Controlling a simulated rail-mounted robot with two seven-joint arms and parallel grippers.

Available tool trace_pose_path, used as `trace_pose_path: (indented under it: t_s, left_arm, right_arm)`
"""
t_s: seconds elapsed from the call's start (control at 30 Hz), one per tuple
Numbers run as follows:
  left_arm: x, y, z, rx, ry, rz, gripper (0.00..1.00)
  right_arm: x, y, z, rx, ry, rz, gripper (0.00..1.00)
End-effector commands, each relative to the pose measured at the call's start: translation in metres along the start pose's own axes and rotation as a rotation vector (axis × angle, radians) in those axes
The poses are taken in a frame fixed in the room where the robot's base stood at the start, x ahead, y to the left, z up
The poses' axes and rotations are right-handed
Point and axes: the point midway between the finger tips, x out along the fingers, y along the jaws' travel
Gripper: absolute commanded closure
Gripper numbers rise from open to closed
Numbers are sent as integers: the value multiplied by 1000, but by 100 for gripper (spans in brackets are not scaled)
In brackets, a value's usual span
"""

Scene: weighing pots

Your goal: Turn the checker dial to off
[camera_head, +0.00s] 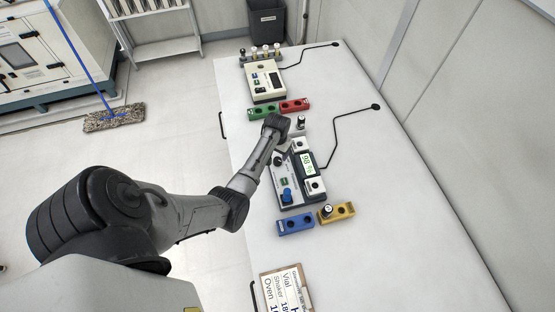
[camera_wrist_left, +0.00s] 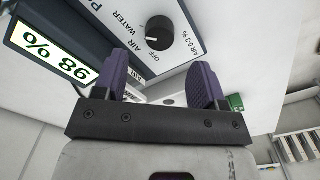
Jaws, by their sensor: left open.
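The checker (camera_head: 291,192) is a grey and dark box on the white bench, with a lit green display (camera_head: 308,163) reading 98 %. In the left wrist view the display (camera_wrist_left: 50,50) also reads 98 %. The round black checker dial (camera_wrist_left: 159,30) sits on the light panel beside printed AIR and WATER labels. A pale mark shows on its lower left side; which label it points to I cannot tell. My left gripper (camera_wrist_left: 162,72) is open, its purple fingers apart and empty, with the dial beyond their tips. In the head view, my left gripper (camera_head: 280,127) is above the checker's far end.
A second meter (camera_head: 264,82) stands farther back, with red (camera_head: 294,105) and green (camera_head: 262,113) blocks in front. Blue (camera_head: 295,222) and yellow (camera_head: 345,211) blocks lie near the checker. A clipboard (camera_head: 284,289) lies at the near edge. The bench's right side is mostly clear.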

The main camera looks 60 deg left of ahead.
Motion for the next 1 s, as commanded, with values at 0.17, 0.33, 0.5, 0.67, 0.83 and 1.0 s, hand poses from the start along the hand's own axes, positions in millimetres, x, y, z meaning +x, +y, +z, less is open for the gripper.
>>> trace_pose_path:
  t_s: [0.17, 0.33, 0.5, 0.67, 0.83, 1.0]
  left_arm:
    - [31, 0, 0, 0, -1, 1, 35]
    - [49, 0, 0, 0, 0, 0, 35]
    - [58, 0, 0, 0, 2, -1, 35]
    - [60, 0, 0, 0, 2, -1, 35]
    - [60, 0, 0, 0, 2, -1, 35]
    - [60, 0, 0, 0, 2, -1, 48]
  right_arm:
    - [6, -2, 2, 3, 1, -3, 57]
    - [9, -3, 2, 8, 1, -7, 57]
    - [11, -4, 3, 11, 2, -10, 57]
    - [11, -5, 3, 11, 2, -11, 57]
    - [11, -5, 3, 11, 2, -11, 57]
    - [11, -4, 3, 8, 2, -9, 57]
